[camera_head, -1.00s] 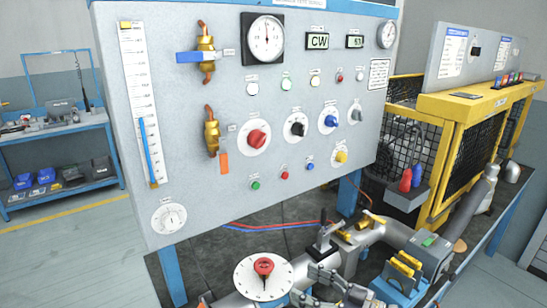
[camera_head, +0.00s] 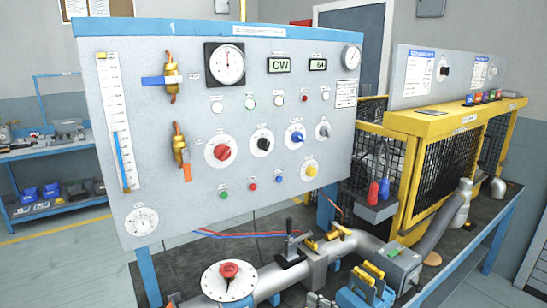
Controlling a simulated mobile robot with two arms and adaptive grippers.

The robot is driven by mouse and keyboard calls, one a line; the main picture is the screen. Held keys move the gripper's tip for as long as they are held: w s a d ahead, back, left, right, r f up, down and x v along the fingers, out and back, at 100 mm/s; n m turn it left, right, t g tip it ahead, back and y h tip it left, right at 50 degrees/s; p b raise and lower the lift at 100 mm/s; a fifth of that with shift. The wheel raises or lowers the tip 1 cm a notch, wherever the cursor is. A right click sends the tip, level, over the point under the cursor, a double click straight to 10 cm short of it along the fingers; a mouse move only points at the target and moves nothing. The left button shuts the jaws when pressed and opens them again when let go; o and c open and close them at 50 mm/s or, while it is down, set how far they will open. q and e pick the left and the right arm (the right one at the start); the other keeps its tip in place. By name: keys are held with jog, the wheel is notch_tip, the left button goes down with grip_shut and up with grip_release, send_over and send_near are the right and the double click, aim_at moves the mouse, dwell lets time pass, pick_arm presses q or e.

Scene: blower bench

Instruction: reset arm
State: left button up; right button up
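Only a small grey piece of a gripper (camera_head: 318,300) shows at the bottom edge of the head view. It looks like my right gripper, just right of the white dial with the red knob (camera_head: 229,270). Its fingers are mostly cut off, so I cannot tell whether it is open or shut. It appears apart from the panel. My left gripper is out of view. The grey control panel (camera_head: 200,100) stands upright behind, with red, black, blue and yellow knobs and "CW" and number displays.
A metal pipe (camera_head: 270,279) with yellow-handled clamps runs along the dark bench. A blue block with yellow parts (camera_head: 368,288) sits front right. A yellow mesh guard (camera_head: 408,160) stands at right, with red and blue bottles (camera_head: 378,191) on a bracket. A blue shelf (camera_head: 55,150) stands far left.

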jog(key=s+a+f+m+t+h, duration=0.1)
jog(key=s+a+f+m+h, duration=0.3)
jog(key=h, duration=0.3)
jog(key=s+d+f+m+g+h, duration=0.2)
jog(key=s+d+f+g+h, duration=0.2)
jog(key=s+d, duration=0.7)
jog(key=s+d+f+m+g+h, duration=0.35)
jog(key=s+d, duration=0.25)
jog(key=s, duration=1)
notch_tip(320, 180, down, 24)
jog(key=n+g, duration=0.1)
jog(key=g, duration=0.1)
jog(key=s+d+f+g, duration=0.1)
jog(key=s+d+f, duration=0.1)
jog(key=s+f, duration=1.6)
jog(key=shift+s+d+f, duration=0.15)
jog(key=shift+d+f, duration=0.05)
jog(key=shift+d, duration=0.05)
